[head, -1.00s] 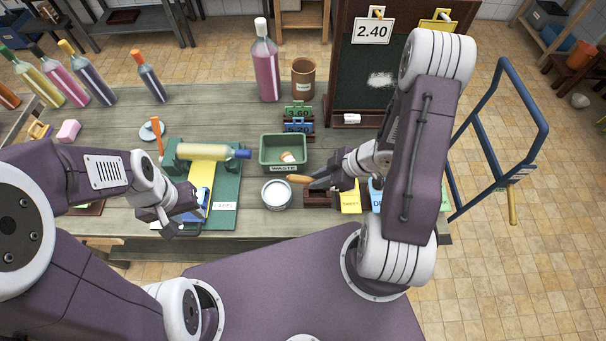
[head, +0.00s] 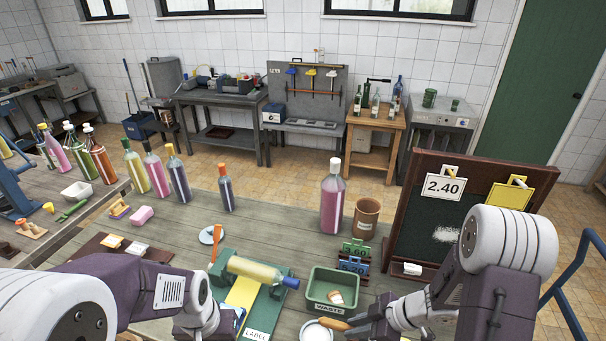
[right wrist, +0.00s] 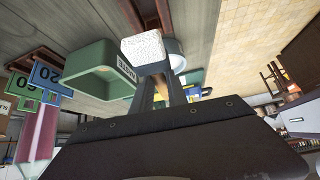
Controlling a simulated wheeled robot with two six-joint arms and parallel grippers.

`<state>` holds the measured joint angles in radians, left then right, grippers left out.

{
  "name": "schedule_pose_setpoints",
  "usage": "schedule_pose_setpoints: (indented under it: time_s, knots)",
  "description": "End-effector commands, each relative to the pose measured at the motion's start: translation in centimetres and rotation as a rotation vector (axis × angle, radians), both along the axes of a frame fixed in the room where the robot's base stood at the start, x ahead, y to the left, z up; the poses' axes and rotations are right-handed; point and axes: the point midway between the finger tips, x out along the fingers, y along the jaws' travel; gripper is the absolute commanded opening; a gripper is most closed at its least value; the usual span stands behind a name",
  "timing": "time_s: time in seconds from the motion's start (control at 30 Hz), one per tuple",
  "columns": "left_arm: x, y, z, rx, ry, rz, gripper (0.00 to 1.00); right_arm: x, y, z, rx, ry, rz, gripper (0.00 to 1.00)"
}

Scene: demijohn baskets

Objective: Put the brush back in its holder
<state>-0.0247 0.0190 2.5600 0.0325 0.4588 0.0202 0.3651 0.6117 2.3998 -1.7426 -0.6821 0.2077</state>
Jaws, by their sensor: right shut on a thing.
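The brush (head: 334,324) shows as an orange-brown wooden piece at the bottom of the head view. My right gripper (head: 352,328) is shut on it, and its tip points left, close to the white round pot (head: 314,333). In the right wrist view, the brown brush part (right wrist: 161,86) lies between the fingers, and a white, rough-textured block (right wrist: 142,47), perhaps bristles, shows beyond them. I cannot identify the brush holder for certain; a brown pot (head: 367,216) stands further back.
A green waste tub (head: 316,289) with scraps stands just behind the brush. A bottle (head: 255,269) lies on the green label stand (head: 265,318). Small price signs (head: 354,256) and a chalkboard (head: 432,232) stand behind right. A tall pink bottle (head: 332,205) stands farther back.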

Motion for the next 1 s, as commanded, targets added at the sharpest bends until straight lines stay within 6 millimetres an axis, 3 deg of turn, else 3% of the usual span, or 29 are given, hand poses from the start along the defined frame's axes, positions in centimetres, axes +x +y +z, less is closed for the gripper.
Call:
schedule_pose_setpoints:
  time_s: [0.03,0.2,0.4,0.7,1.0]
  knots:
    - [0.0,0.0,-1.3,0.000,0.000,0.000,0.40,1.4,0.7,-0.5,-0.002,-0.009,-0.027,0.00]
    - [0.0,0.0,-3.2,0.000,0.000,0.000,0.40,6.4,1.8,0.9,0.001,-0.010,-0.293,0.00]
    - [0.0,0.0,-3.9,0.000,0.000,0.000,0.40,8.9,0.7,2.4,0.002,-0.003,-0.618,0.00]
    - [0.0,0.0,-4.1,0.000,0.000,0.000,0.40,9.4,-2.6,2.8,-0.001,0.002,-0.978,0.00]
    - [0.0,0.0,-4.1,0.000,0.000,0.000,0.40,8.7,-4.8,2.1,-0.002,0.001,-1.191,0.00]
